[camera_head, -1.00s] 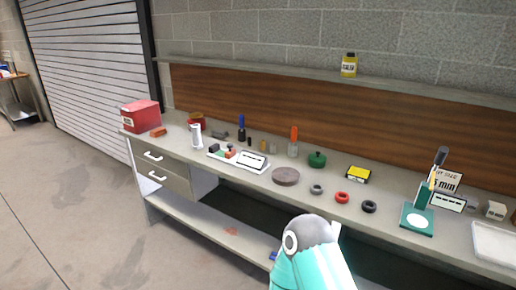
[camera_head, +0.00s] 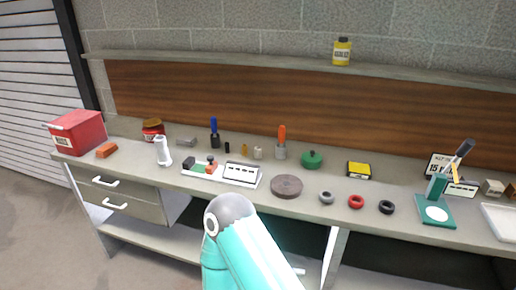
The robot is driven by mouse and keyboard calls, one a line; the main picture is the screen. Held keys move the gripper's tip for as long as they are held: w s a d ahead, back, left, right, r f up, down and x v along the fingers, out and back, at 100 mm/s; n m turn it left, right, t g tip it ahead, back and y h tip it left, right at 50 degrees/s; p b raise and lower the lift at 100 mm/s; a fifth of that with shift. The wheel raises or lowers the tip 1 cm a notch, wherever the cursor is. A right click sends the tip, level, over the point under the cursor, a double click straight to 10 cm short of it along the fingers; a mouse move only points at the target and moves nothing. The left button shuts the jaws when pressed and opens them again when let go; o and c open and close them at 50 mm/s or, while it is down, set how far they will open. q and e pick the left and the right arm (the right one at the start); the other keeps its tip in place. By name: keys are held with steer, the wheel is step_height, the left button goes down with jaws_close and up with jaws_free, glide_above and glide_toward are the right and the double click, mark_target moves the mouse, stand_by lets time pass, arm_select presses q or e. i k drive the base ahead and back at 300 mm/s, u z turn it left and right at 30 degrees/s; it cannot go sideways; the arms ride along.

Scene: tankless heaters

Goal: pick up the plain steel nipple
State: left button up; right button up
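A small pale steel cylinder (camera_head: 257,153), which looks like the plain steel nipple, stands on the workbench (camera_head: 330,178) in a short row with a brass-coloured piece (camera_head: 244,150) and a black piece (camera_head: 227,147). It is small, so its surface detail is hard to tell. Neither of my grippers shows. A teal and grey link of my own arm rises at the bottom centre, in front of the bench and apart from the cylinder.
A labelled white tray (camera_head: 240,174) and a round brown disc (camera_head: 286,186) lie in front of the row. An orange-handled tool (camera_head: 281,143) and green pot (camera_head: 312,160) stand to its right. Grey, red (camera_head: 356,202) and black rings lie near the front edge.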

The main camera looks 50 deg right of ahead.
mark_target(257, 149)
steer(key=z, duration=0.4)
steer(key=i, duration=0.85)
steer(key=z, duration=0.8)
steer(key=k, duration=0.65)
steer(key=z, duration=0.2)
steer(key=i, duration=0.7)
steer(key=u, duration=0.05)
